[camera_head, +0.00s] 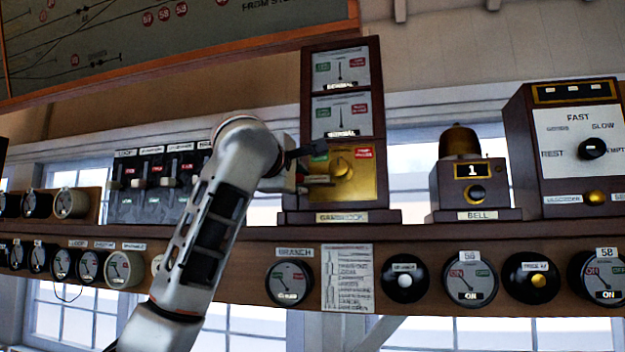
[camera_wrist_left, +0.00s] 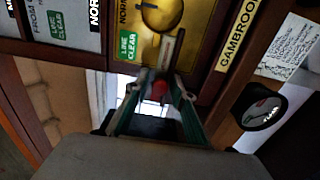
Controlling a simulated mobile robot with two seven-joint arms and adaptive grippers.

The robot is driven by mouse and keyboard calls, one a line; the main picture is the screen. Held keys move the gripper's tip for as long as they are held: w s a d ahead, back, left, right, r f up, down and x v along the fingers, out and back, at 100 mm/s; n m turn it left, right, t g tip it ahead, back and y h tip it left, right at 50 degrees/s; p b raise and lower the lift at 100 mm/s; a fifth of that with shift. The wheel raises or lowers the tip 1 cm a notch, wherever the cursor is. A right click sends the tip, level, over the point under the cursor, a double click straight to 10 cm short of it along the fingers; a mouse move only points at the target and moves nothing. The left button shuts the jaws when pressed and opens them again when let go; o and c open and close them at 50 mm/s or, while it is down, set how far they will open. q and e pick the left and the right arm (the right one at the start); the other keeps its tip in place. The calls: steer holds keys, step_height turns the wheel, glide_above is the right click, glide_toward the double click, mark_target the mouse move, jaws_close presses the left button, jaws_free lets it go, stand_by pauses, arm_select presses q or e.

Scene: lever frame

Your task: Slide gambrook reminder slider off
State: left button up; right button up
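The Gambrook instrument is a tall wooden case with a brass lower plate (camera_head: 362,180) and a GAMBROOK label (camera_head: 342,217). The plate carries a round brass knob (camera_head: 342,168); it also shows in the left wrist view (camera_wrist_left: 158,14). A pale bar, which looks like the reminder slider (camera_wrist_left: 172,48), lies at the plate's left edge in the head view. My left gripper (camera_wrist_left: 160,82) is at that edge, its fingertips close to the bar. A small red piece (camera_wrist_left: 160,90) shows between the fingers. Whether they grip it is unclear. My right gripper is out of view.
A brass bell on a wooden box (camera_head: 475,185) stands to the right, then a large dial box (camera_head: 580,145). Round dials line the shelf front, including the BRANCH dial (camera_head: 289,281).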

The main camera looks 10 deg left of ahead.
arm_select(q)
jaws_close()
steer(key=shift+a, duration=0.2)
steer(key=a+b, duration=0.1)
steer(key=a, duration=0.2)
stand_by(0.7)
steer(key=o, duration=1.3)
jaws_free()
steer(key=shift+w+a, duration=0.1)
